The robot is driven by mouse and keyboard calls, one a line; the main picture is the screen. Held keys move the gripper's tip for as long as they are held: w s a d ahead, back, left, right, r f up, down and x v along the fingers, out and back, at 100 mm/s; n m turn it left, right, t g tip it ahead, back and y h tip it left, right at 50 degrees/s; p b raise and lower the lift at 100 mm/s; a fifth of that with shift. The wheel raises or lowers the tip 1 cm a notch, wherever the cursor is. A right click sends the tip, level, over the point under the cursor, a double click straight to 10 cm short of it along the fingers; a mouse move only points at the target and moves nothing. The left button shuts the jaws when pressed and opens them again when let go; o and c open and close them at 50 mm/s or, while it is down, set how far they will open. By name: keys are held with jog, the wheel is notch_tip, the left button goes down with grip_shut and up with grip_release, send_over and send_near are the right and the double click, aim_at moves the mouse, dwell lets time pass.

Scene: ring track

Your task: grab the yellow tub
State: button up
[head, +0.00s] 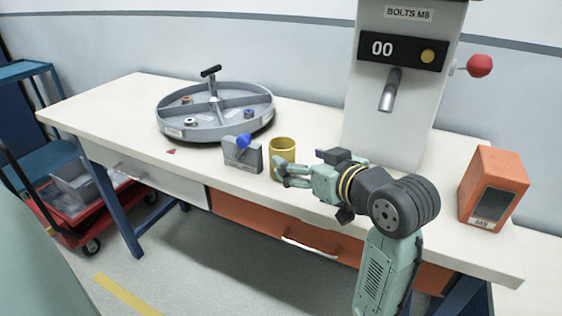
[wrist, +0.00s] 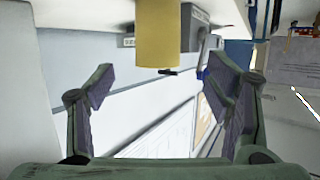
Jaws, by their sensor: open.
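The yellow tub (head: 282,151) is an open-topped cylinder standing upright near the front edge of the workbench (head: 102,103), beside the grey lever block. My gripper (head: 279,173) reaches in from the right, low at the tub's near side, and its fingers overlap the lower part of the tub in the head view. In the wrist view, which looks upside down, the tub (wrist: 157,36) hangs from the top middle, beyond the fingertips. My gripper (wrist: 162,75) is open there, with a wide empty gap and a finger to either side of the tub's line.
A grey block with a blue-knobbed lever (head: 243,154) stands just left of the tub. A round divided tray (head: 215,118) lies behind it. A bolt dispenser (head: 400,110) stands at the back right and an orange box (head: 493,180) at the right end. The bench's left end is clear.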

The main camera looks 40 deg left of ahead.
aim_at(288, 155)
jog(key=p+x, duration=0.1)
jog(key=x, duration=0.8)
jog(key=shift+w+f+p, duration=0.1)
jog(key=shift+w+p, duration=0.05)
jog(key=shift+p, duration=0.2)
jog(key=shift+c, duration=0.2)
jog(key=c, duration=1.2)
